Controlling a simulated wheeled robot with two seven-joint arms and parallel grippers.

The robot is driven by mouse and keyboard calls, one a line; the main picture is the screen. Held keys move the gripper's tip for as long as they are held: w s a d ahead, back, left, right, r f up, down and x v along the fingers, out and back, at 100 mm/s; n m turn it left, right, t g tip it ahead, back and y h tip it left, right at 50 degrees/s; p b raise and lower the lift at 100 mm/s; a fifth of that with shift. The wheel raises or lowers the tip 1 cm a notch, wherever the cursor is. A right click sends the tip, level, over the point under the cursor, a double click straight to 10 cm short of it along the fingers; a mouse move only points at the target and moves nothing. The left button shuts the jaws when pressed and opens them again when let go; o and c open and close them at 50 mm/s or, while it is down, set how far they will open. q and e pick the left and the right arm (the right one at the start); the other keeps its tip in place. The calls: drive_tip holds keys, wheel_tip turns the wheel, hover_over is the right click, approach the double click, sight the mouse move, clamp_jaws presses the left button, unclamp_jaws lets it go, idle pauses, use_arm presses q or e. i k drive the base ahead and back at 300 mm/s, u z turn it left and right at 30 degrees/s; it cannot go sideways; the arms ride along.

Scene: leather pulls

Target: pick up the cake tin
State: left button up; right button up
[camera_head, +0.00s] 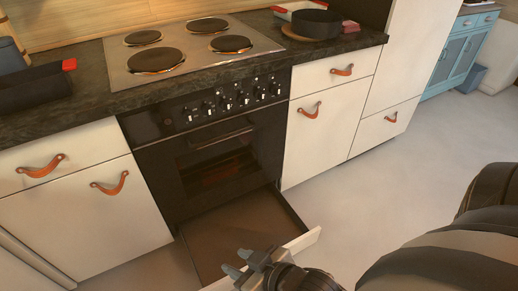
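A round dark tin or pan (316,24) sits on a wooden round board at the back right of the counter. A dark rectangular dish (30,88) with a red tab lies at the left end of the counter. I cannot tell for certain which of them is the cake tin. My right gripper (238,262) is at the bottom middle, over the front of the open drawer under the oven and far below the counter. Its two fingers are apart, with nothing seen between them. My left gripper is out of view.
The drawer (225,232) below the oven is pulled out and looks empty. The counter holds a hob (190,47) with several dark plates. A red and white dish (299,8) stands behind the round tin. Cabinets with leather pulls flank the oven (222,165). Pale floor (345,200) is clear at right.

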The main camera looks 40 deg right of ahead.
sight(318, 24)
drive_tip(key=k, duration=1.25)
drive_tip(key=z, duration=0.7)
drive_tip(key=i, duration=0.85)
drive_tip(key=z, duration=1.7)
drive_tip(key=i, duration=3.3)
drive_tip(key=u, duration=2.1)
